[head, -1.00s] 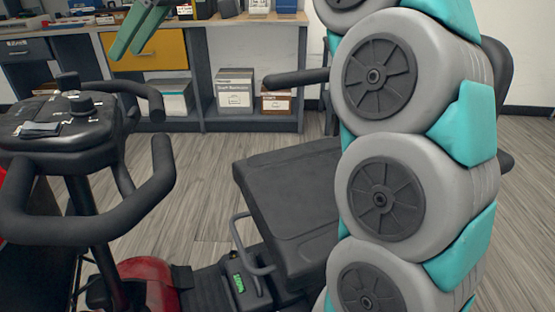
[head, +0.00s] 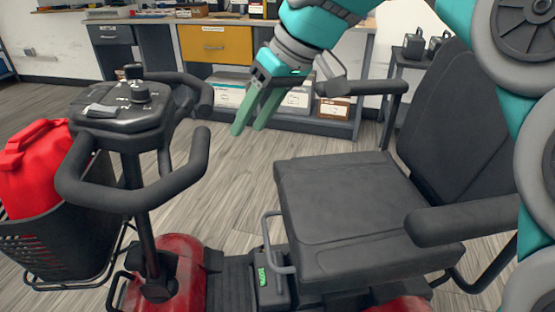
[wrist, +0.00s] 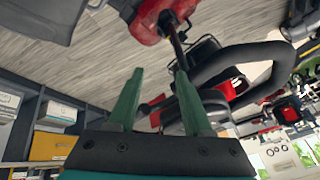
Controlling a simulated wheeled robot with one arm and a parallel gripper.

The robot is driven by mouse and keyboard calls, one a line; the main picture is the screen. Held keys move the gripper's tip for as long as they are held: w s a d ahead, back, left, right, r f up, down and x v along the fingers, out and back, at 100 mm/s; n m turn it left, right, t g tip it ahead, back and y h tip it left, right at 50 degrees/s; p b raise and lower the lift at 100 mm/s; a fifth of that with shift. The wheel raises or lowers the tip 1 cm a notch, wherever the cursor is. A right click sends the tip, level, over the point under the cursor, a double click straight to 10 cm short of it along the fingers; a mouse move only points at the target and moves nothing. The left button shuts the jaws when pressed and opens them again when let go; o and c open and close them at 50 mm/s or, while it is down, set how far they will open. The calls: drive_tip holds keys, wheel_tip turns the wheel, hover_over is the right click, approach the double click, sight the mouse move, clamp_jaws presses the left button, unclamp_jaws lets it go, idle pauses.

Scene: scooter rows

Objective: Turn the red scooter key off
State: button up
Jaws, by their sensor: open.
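The red scooter (head: 180,275) stands at the lower left in the head view, with a black tiller, loop handlebars (head: 185,175) and a dark console (head: 117,112). The console carries a dial, an upright black knob (head: 133,71) and a light grey switch. I cannot tell which part is the key. My gripper (head: 249,130) hangs in the air right of the console and handlebars, fingers pointing down, apart from the scooter. It is open and empty. In the wrist view its green fingers (wrist: 155,100) are spread, with the scooter's handlebar (wrist: 240,65) beyond them, seen rotated.
A black seat (head: 355,215) with armrests fills the right of the head view. A red container sits in a black front basket (head: 60,240) at left. A workbench with a yellow drawer (head: 215,43) and boxes stands behind. Open floor lies between scooter and bench.

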drive_tip(key=s+d+f+m+h, duration=0.1)
drive_tip(key=s+d+f+m, duration=0.1)
drive_tip(key=f, duration=0.4)
drive_tip(key=shift+s+d+g+h+p, duration=0.35)
drive_tip(key=shift+s+d, duration=0.3)
drive_tip(key=shift+s, duration=0.55)
drive_tip(key=shift+f, duration=0.15)
drive_tip(key=s+d+f+m+g+h, duration=0.1)
drive_tip(key=s+d+f+m+h, duration=0.1)
drive_tip(key=s+d+f, duration=0.4)
drive_tip(key=s+d+f+m+g+h, duration=0.1)
drive_tip(key=s+d+f+m, duration=0.3)
drive_tip(key=s+f, duration=0.9)
drive_tip(key=shift+d+g+h, duration=0.35)
drive_tip(key=shift+d+g, duration=0.1)
drive_tip(key=shift+d, duration=0.7)
